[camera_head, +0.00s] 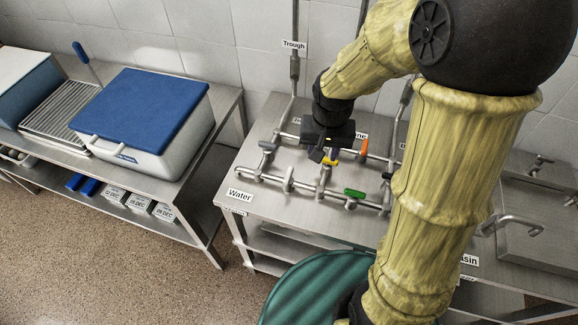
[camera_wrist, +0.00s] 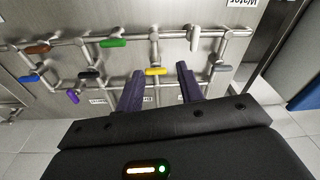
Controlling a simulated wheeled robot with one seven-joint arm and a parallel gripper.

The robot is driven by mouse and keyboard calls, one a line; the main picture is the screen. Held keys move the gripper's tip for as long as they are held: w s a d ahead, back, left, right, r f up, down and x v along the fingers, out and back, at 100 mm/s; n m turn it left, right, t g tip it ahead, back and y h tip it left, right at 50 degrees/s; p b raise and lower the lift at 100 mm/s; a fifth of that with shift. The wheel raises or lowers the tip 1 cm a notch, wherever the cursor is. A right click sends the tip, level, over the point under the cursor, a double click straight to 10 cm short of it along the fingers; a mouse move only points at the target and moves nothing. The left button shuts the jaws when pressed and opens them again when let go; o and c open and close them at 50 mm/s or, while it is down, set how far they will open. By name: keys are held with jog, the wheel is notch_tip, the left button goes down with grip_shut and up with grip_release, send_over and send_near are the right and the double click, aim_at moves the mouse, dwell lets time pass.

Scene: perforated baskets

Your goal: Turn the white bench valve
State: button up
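The white valve handle (camera_head: 288,178) stands on the front pipe of the steel bench (camera_head: 262,208), close to the "Water" label, left of my gripper. It also shows in the wrist view (camera_wrist: 194,38), beyond and just right of my right fingertip, with a clear gap to it. My gripper (camera_wrist: 159,68) is open, with its two dark fingers apart and nothing held. In the head view my gripper (camera_head: 320,156) is over the pipework, near the yellow handle (camera_head: 331,160). In the wrist view the yellow handle (camera_wrist: 156,71) appears between the fingertips; whether they touch it is unclear.
Other handles crowd the pipes: green (camera_head: 354,193), orange (camera_head: 364,147), grey (camera_head: 267,146), black (camera_wrist: 90,74), purple (camera_wrist: 73,96) and blue (camera_wrist: 29,79). Upright pipes (camera_head: 294,72) rise behind. A blue-lidded box (camera_head: 143,105) is on the left bench. A green bin (camera_head: 318,285) stands in front.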

jog(key=m+g+p, duration=0.1)
jog(key=m+p, duration=0.1)
send_over(289, 174)
jog(key=shift+a+r, duration=0.1)
jog(key=shift+r, duration=0.25)
notch_tip(289, 174, down, 17)
jog(key=p, duration=0.4)
jog(key=shift+f, duration=0.2)
grip_shut()
